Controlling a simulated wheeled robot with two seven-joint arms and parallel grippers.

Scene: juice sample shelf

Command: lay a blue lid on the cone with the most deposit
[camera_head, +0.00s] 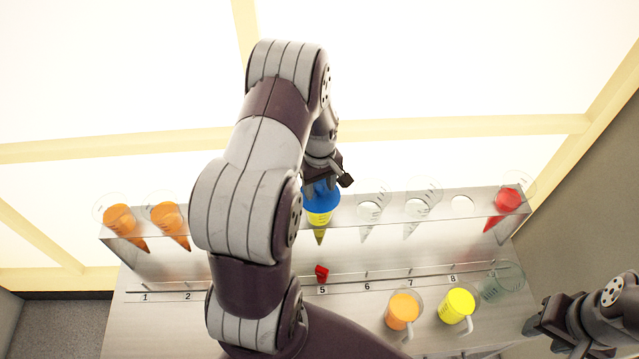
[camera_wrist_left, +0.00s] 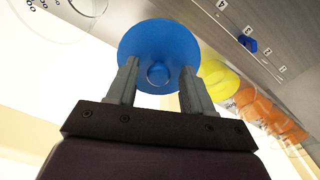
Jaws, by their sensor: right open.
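A blue lid (camera_head: 322,196) lies over the mouth of a cone holding yellow juice (camera_head: 319,219) in the shelf; darker matter shows in the cone's tip (camera_head: 319,237). My left gripper (camera_head: 322,183) is right above the lid. In the left wrist view my left gripper (camera_wrist_left: 158,88) has its fingers apart, either side of the lid's small round knob (camera_wrist_left: 158,73), with gaps showing. The lid (camera_wrist_left: 150,45) hides the cone there. Two orange cones (camera_head: 120,220) (camera_head: 168,221) stand at the left. My right gripper (camera_head: 533,326) is open and empty at lower right.
Two clear cones (camera_head: 369,211) (camera_head: 415,211), an empty hole (camera_head: 462,205) and a red cone (camera_head: 504,204) are to the right. A red marker (camera_head: 322,273) sits by number 5. Orange (camera_head: 402,311) and yellow (camera_head: 457,305) jugs stand in front. My left arm hides the shelf's middle-left.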

